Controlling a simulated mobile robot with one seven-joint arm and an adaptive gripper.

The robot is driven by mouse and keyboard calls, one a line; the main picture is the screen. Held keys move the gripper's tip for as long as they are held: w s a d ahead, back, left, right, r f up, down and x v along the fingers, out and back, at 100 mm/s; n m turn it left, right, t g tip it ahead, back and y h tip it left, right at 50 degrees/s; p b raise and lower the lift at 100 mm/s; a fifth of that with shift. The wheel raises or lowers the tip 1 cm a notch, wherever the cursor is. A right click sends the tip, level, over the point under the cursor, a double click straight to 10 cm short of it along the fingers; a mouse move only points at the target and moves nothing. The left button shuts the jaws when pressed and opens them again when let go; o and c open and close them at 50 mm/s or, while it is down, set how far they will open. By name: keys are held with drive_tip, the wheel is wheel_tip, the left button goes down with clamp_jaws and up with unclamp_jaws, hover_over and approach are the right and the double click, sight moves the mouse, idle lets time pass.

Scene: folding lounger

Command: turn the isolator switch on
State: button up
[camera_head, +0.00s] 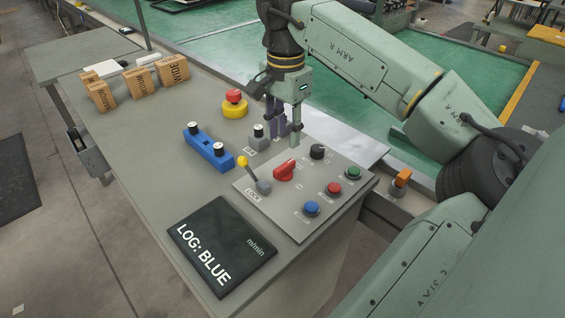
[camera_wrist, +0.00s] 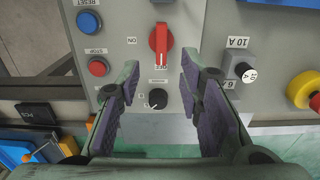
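The isolator switch, a red rotary knob (camera_head: 285,171), is on the grey control panel (camera_head: 325,214). In the wrist view the red knob (camera_wrist: 160,44) has its grip upright in the picture, its lower end by a label that appears to read OFF. An ON label is to its left. My gripper (camera_head: 284,135) points down above the panel's far edge. In the wrist view my gripper (camera_wrist: 159,64) is open, its two fingers apart with nothing held between them. The knob lies just beyond the fingertips, not visibly touched.
A black dial (camera_head: 317,152), green button (camera_head: 353,173), red button (camera_head: 334,189), blue button (camera_head: 312,208) and yellow-tipped lever (camera_head: 254,174) surround the knob. An emergency stop (camera_head: 234,104), blue block (camera_head: 208,148) and black LOG: BLUE sign (camera_head: 222,246) stand nearby.

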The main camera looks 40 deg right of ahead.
sight(284, 165)
wheel_tip(284, 165, down, 9)
drive_tip(key=b, duration=0.5)
drive_tip(key=shift+w+r+b, duration=0.1)
drive_tip(key=shift+r+b, duration=0.05)
drive_tip(key=shift+b, duration=0.2)
drive_tip(key=shift+c, duration=0.3)
clamp_jaws()
